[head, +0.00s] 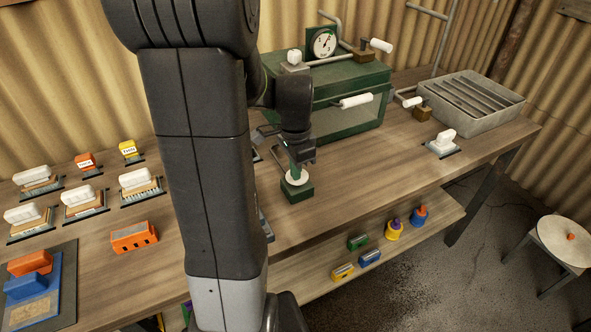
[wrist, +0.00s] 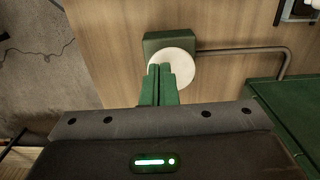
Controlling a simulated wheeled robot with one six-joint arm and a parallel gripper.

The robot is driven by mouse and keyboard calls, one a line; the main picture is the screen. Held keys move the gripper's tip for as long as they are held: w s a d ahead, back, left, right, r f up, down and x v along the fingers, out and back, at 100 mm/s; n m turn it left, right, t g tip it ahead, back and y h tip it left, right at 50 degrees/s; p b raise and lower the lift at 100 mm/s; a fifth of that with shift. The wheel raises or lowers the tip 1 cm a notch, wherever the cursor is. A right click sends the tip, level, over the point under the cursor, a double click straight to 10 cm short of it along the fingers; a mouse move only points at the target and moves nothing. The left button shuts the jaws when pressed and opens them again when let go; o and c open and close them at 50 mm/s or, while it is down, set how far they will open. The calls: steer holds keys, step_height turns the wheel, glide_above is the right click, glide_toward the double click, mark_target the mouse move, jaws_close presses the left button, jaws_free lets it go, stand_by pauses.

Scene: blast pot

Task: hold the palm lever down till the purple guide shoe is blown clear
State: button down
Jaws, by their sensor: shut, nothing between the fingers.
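The palm lever shows as a round white pad (head: 296,178) on a small green block (head: 297,192) near the bench's front edge. In the wrist view the white pad (wrist: 184,62) lies just ahead of my fingertips, with the green block (wrist: 160,40) behind it. My gripper (head: 296,172) is shut and empty, its green fingers pointing down at the pad. The fingertips (wrist: 160,70) overlap the pad's near edge; I cannot tell whether they press it. The green blast cabinet (head: 345,115) stands behind. I cannot make out the purple guide shoe.
A pipe (wrist: 240,50) runs from the block towards the cabinet. A dial gauge (head: 323,43) and white-handled valves sit on the cabinet. A grey slotted tray (head: 468,108) is at right. Brushes and an orange block (head: 134,237) lie at left. Several small coloured parts are on the lower shelf.

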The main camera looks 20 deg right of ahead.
steer(key=shift+f, duration=0.3)
steer(key=shift+f+b, duration=0.65)
steer(key=shift+f, duration=0.3)
steer(key=shift+s+a, duration=0.1)
steer(key=shift+s+f, duration=0.1)
steer(key=shift+f, duration=0.05)
stand_by(1.8)
stand_by(1.0)
step_height(320, 180, up, 15)
steer(key=p, duration=0.3)
steer(key=shift+w+f, duration=0.15)
steer(key=shift+w, duration=0.05)
stand_by(0.5)
